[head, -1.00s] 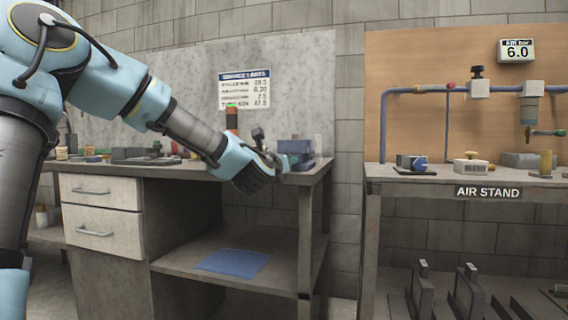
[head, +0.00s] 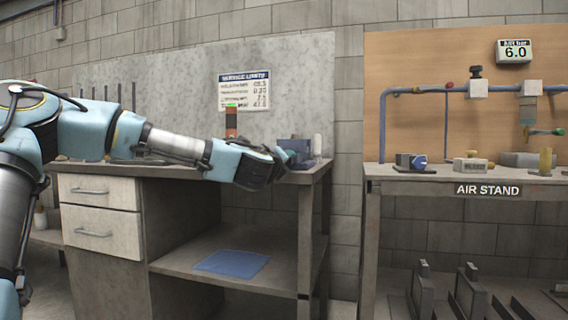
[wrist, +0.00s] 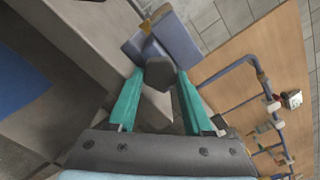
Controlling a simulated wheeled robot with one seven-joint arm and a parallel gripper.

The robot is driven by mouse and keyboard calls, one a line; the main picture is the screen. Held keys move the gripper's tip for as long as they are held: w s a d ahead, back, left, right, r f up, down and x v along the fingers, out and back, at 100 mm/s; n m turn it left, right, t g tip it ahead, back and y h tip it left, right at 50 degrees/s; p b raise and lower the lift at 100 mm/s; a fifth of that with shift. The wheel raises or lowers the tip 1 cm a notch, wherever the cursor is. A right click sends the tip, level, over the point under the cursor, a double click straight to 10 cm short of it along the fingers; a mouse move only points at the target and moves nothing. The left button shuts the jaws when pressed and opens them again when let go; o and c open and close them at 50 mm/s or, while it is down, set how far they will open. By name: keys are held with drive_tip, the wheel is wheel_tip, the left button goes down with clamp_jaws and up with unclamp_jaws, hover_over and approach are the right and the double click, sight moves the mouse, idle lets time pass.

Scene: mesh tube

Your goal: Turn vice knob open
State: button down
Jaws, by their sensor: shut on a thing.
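The vice is a blue-grey block at the right end of the workbench in the head view (head: 303,147). It also shows at the top of the wrist view (wrist: 178,42). The vice knob (wrist: 160,74) is a dark grey, many-sided piece in front of the vice. My gripper (wrist: 160,80) has its two teal fingers on either side of the knob, shut on it. In the head view my gripper (head: 284,157) reaches the vice from the left, and the knob is hidden there.
The workbench (head: 318,176) has drawers at left and a lower shelf with a blue cloth (head: 232,262). A red-and-green lamp post (head: 231,122) stands behind my wrist. The air stand (head: 400,183) is to the right, across a gap.

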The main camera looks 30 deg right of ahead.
drive_tip(key=shift+f, duration=0.1)
drive_tip(key=shift+c, duration=1.5)
unclamp_jaws()
